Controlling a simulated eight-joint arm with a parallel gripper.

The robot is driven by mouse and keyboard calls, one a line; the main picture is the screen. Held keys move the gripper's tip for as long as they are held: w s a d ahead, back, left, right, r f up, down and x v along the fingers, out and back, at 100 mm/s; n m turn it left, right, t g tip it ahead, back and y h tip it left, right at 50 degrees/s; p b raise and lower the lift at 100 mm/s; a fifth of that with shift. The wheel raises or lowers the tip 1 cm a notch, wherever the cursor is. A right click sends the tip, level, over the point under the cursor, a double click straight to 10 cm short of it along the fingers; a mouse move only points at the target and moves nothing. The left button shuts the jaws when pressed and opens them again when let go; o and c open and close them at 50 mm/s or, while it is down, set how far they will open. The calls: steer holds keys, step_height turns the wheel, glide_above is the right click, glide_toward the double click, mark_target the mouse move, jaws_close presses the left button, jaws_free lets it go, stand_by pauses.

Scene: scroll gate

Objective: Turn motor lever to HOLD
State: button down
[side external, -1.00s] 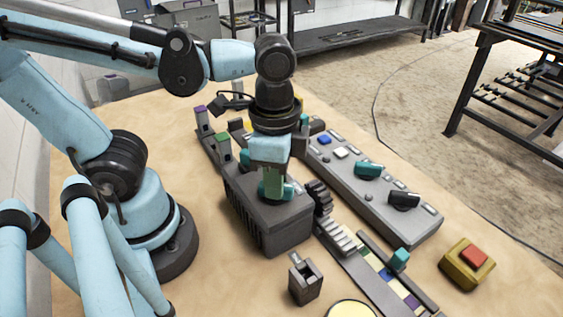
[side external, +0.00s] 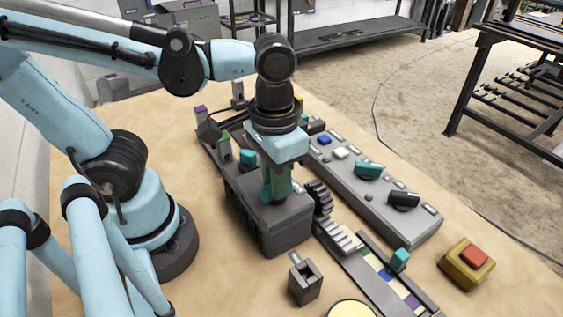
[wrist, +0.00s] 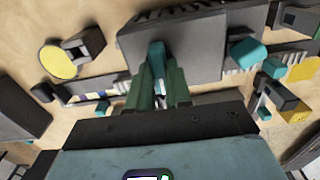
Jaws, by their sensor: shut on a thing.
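The dark grey motor box (side external: 285,225) stands mid-table with ribbed sides. My gripper (side external: 272,195) points down at its top, with its green fingers shut on the teal motor lever. In the wrist view the lever (wrist: 157,57) shows between the two fingers, over the grey box top (wrist: 195,45). In the side view the fingers hide most of the lever. No HOLD marking is readable, so I cannot tell which setting the lever is at.
A grey panel (side external: 355,190) with teal and black knobs (side external: 404,200) lies right of the box. Dark gears (side external: 320,197) and a rack (side external: 340,237) adjoin it. A small grey block (side external: 305,280) stands in front. A red button (side external: 474,255) sits at far right.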

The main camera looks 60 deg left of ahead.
stand_by(0.5)
steer(key=c, duration=1)
jaws_free()
steer(key=shift+c, duration=0.2)
steer(key=shift+r, duration=0.1)
step_height(320, 180, up, 12)
steer(key=w+a+f+t, duration=0.7)
steer(key=w+a+f, duration=0.1)
steer(key=a+f, duration=0.1)
steer(key=shift+f, duration=0.7)
